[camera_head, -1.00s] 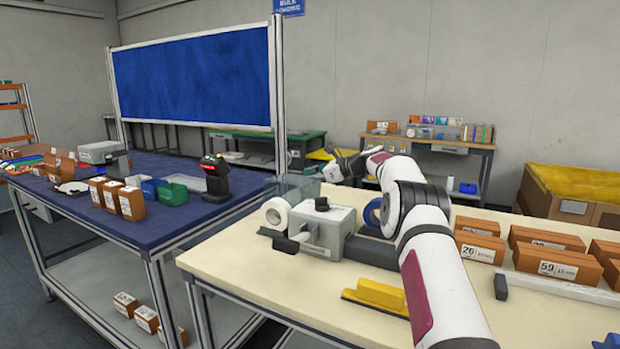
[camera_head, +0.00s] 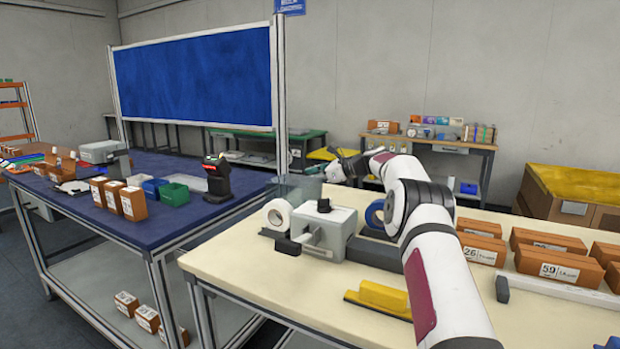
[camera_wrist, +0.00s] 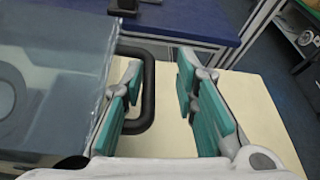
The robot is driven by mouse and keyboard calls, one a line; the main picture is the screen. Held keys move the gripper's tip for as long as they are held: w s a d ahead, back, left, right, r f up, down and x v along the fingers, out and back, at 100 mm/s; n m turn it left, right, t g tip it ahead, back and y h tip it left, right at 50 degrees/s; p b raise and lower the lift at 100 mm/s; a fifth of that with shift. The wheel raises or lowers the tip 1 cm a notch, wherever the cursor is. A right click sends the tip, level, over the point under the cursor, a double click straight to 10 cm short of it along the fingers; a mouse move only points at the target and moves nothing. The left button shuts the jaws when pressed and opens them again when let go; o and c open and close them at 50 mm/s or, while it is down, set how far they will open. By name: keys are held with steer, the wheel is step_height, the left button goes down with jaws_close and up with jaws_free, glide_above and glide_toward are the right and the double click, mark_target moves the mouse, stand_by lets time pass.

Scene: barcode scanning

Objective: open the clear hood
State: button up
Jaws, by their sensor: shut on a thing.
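The clear hood (camera_head: 296,187) shows in the head view as a see-through box edge above the back of a grey machine (camera_head: 327,232). In the wrist view the hood (camera_wrist: 55,75) fills the left side. A black bar handle (camera_wrist: 149,90) stands out from its side. My gripper (camera_wrist: 160,78) has its two teal-padded fingers on either side of the handle bar, the left one inside the handle loop. It is shut on the handle, though the contact is hard to see. In the head view my gripper (camera_head: 322,170) is at the hood, partly hidden by my arm.
A white roll (camera_head: 277,214) and a blue roll (camera_head: 375,213) flank the machine. A yellow block (camera_head: 383,297) lies in front on the cream table (camera_head: 250,280). Brown boxes (camera_head: 557,265) stand on the right. A blue-topped table (camera_head: 150,225) is on the left.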

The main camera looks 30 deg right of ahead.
steer(key=s+d+r+p, duration=0.2)
steer(key=s+d+r, duration=0.2)
steer(key=s+d, duration=0.5)
steer(key=shift+d+p, duration=0.4)
steer(key=shift+d, duration=1.2)
steer(key=shift+r, duration=0.1)
steer(key=v, duration=1.2)
steer(key=shift+a, duration=0.1)
